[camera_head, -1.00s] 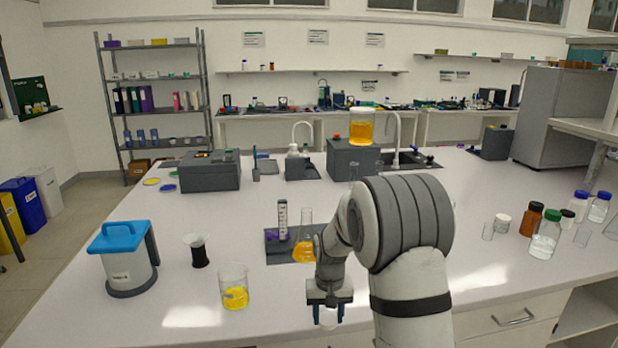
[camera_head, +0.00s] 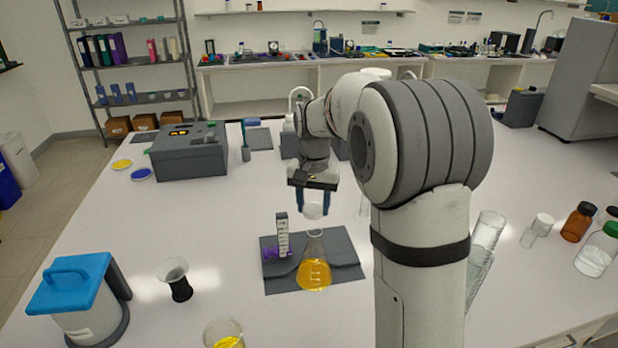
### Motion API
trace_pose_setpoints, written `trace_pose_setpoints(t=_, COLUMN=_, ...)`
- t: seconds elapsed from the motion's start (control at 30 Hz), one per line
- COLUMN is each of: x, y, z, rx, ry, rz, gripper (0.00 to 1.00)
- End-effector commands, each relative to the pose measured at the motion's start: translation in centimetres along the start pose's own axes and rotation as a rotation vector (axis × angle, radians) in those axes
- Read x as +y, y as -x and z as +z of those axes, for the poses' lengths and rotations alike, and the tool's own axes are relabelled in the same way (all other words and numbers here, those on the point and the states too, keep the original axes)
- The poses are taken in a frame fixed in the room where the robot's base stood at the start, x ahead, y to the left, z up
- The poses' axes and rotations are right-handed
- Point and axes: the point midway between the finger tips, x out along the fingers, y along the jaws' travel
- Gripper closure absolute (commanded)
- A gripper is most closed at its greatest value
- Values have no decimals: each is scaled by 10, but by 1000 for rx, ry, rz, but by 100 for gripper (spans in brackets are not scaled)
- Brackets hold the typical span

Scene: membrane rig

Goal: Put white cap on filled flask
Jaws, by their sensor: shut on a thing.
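The filled flask (camera_head: 313,274) is a clear conical flask with orange-yellow liquid. It stands upright on a dark grey mat (camera_head: 350,263) in the middle of the bench. My gripper (camera_head: 314,207) points down above the flask, with its blue fingers shut on the small white cap (camera_head: 313,212). The cap is roughly in line with the flask's neck and at its upper end. I cannot tell whether cap and rim touch.
A dark-based funnel (camera_head: 177,281), a beaker (camera_head: 224,336) and a blue-lidded container (camera_head: 82,300) are to the left. Clear glassware (camera_head: 484,245) and bottles (camera_head: 578,222) stand to the right. A grey device (camera_head: 188,152) is behind.

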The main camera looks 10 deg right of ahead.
Motion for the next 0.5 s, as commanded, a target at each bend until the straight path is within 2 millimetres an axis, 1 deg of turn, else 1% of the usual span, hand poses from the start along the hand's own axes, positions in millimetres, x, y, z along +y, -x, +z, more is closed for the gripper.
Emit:
trace_pose_setpoints(t=0.03, x=2, y=4, z=0, rx=0, ry=-10, rz=0, gripper=77)
trace_pose_setpoints(t=0.17, x=6, y=4, z=-1, rx=-1, ry=-22, rz=1, gripper=77)
trace_pose_setpoints(t=0.37, x=6, y=-6, z=-2, rx=-1, ry=-22, rz=1, gripper=77)
trace_pose_setpoints(t=0.5, x=5, y=-17, z=-1, rx=-1, ry=-19, rz=0, gripper=77)
